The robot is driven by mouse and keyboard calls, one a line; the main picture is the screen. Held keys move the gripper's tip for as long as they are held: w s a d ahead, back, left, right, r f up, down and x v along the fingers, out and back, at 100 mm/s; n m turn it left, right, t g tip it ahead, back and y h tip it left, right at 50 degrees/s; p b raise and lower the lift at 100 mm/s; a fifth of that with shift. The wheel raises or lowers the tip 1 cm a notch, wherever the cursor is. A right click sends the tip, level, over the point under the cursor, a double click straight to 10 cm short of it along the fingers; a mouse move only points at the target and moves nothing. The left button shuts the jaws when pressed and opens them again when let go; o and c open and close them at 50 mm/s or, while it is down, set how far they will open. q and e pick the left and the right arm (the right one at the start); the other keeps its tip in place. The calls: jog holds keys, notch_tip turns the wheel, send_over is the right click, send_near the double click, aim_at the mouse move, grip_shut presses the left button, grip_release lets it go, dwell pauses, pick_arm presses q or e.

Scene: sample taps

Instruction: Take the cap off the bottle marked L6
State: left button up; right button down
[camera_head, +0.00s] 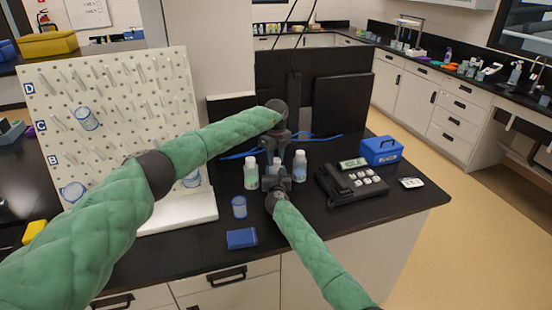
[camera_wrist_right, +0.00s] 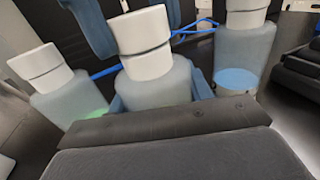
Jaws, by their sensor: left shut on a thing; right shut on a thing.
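Three small frosted bottles with white caps stand in a row on the black bench: a left one with green liquid (camera_head: 251,174), a middle one (camera_wrist_right: 157,82), and a right one with blue liquid (camera_head: 300,166). No L6 mark is readable. My right gripper (camera_head: 277,182) is shut around the middle bottle's body, with blue pads on both sides in the right wrist view. My left gripper (camera_head: 276,149) points down from above and is shut at the middle bottle's white cap (camera_wrist_right: 143,42). The cap sits on the bottle. The left fingertips are partly hidden.
A white pegboard (camera_head: 110,110) with hung beakers stands at the left. A small beaker (camera_head: 239,207) and a blue box (camera_head: 242,238) are in front. A black keypad device (camera_head: 350,184) and a blue case (camera_head: 381,151) stand at the right. Blue cable lies behind the bottles.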

pick_arm(q)
jog(key=n, duration=0.5)
jog(key=shift+r+n, duration=0.1)
jog(key=shift+n, duration=0.3)
jog(key=n, duration=0.4)
jog(key=o, duration=1.1)
jog(key=shift+c, duration=0.2)
